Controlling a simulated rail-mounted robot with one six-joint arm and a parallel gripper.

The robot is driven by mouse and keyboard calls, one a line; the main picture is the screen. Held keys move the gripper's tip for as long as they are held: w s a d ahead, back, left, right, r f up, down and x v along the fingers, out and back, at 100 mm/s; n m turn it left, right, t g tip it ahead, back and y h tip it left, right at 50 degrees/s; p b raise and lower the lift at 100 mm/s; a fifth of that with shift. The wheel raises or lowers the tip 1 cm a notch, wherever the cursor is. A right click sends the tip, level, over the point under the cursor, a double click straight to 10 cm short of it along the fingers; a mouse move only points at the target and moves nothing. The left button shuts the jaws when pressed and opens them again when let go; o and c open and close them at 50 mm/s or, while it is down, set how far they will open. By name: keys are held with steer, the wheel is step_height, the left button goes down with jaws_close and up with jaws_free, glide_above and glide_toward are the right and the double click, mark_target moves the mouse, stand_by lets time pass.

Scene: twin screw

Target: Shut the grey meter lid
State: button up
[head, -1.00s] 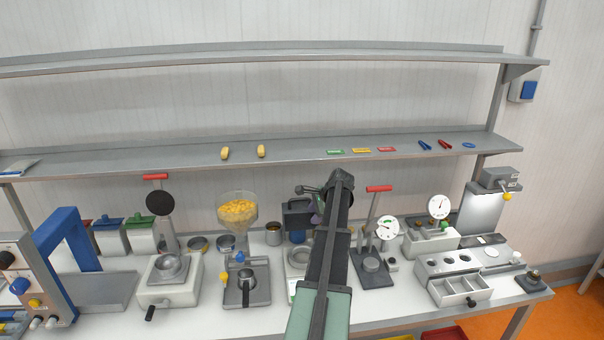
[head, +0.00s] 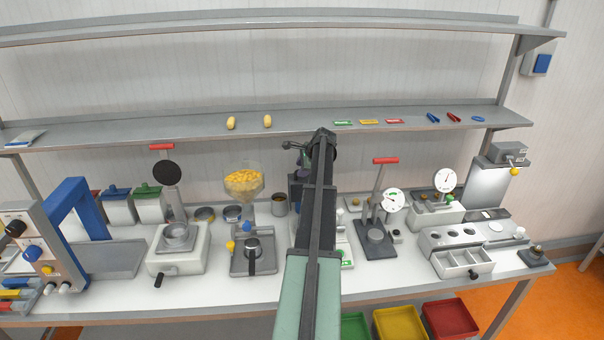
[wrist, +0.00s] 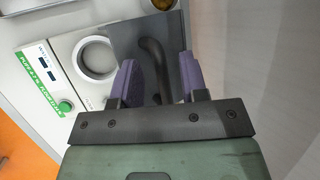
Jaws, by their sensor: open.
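The meter shows in the wrist view as a white body (wrist: 66,78) with a round well, a green label and a green button. Its grey lid (wrist: 122,36) stands raised beside the well, with a curved black handle (wrist: 153,58). My gripper (wrist: 158,82) is open, its two purple fingers on either side of the handle; whether they touch it I cannot tell. A dark edge of the lid (head: 295,193) shows left of the arm.
A press with a red handle (head: 385,161) stands close on the right. A hopper of yellow pieces (head: 243,182) and a machine with a black-handled cup (head: 252,258) stand on the left. A shelf (head: 200,132) runs behind, above the bench.

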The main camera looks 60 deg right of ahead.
steer(key=shift+w+f, duration=0.1)
steer(key=shift+f, duration=0.05)
jaws_close()
steer(key=shift+a, duration=0.1)
